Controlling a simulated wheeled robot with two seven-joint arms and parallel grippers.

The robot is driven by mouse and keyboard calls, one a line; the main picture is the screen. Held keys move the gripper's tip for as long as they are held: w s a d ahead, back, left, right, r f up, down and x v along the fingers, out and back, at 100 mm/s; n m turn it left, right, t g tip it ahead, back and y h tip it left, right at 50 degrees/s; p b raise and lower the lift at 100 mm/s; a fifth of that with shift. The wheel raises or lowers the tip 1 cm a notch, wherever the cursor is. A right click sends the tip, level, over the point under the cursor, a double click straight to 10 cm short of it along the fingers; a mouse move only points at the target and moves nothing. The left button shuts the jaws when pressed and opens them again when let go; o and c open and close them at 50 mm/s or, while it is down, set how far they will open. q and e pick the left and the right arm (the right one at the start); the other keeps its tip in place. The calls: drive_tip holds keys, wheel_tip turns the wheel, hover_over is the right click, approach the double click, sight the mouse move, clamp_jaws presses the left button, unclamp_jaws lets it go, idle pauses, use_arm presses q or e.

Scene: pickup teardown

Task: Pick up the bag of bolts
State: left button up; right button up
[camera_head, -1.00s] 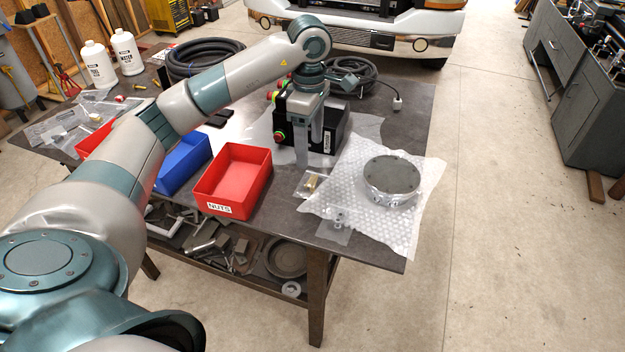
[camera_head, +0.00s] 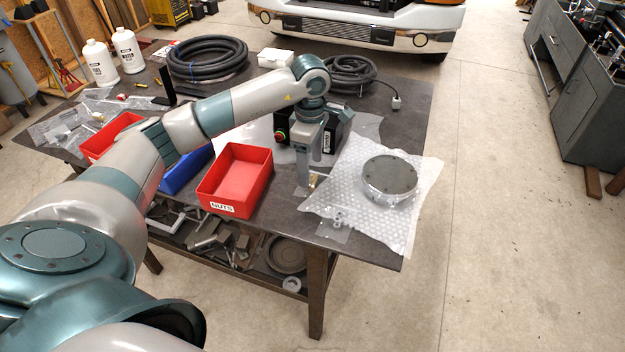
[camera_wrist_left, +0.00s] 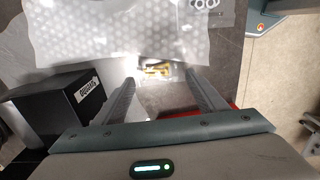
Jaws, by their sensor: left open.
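A small clear bag with brass-coloured pieces lies on the dark table between the red bin and the bubble wrap. In the head view only a bit of it shows (camera_head: 315,181), the rest hidden by my gripper. In the left wrist view the bag (camera_wrist_left: 157,69) lies just beyond and between the fingertips. My left gripper (camera_head: 309,172) points down over it, open and empty, its fingers (camera_wrist_left: 161,80) apart on either side of the bag's line. Another clear bag with silvery pieces (camera_head: 337,222) lies by the bubble wrap's near edge. I cannot tell which bag holds bolts.
A red bin labelled NUTS (camera_head: 236,180) stands left of the gripper, with a blue bin (camera_head: 188,168) beyond it. A black box (camera_head: 335,133) stands close behind the gripper. A round metal part (camera_head: 390,178) rests on bubble wrap (camera_head: 412,218) to the right.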

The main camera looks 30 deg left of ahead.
sight(313, 178)
use_arm(q)
drive_tip(key=shift+w+f+p, duration=0.1)
drive_tip(key=shift+f+p, duration=0.2)
drive_tip(key=shift+p, duration=0.1)
wheel_tip(313, 178, down, 2)
drive_tip(key=shift+w+f+p, duration=0.1)
drive_tip(key=shift+w+p, duration=0.05)
drive_tip(key=shift+p, duration=0.45)
drive_tip(key=shift+f, duration=0.75)
drive_tip(key=shift+c, duration=0.3)
drive_tip(key=c, duration=1.1)
drive_tip(key=shift+r, duration=0.2)
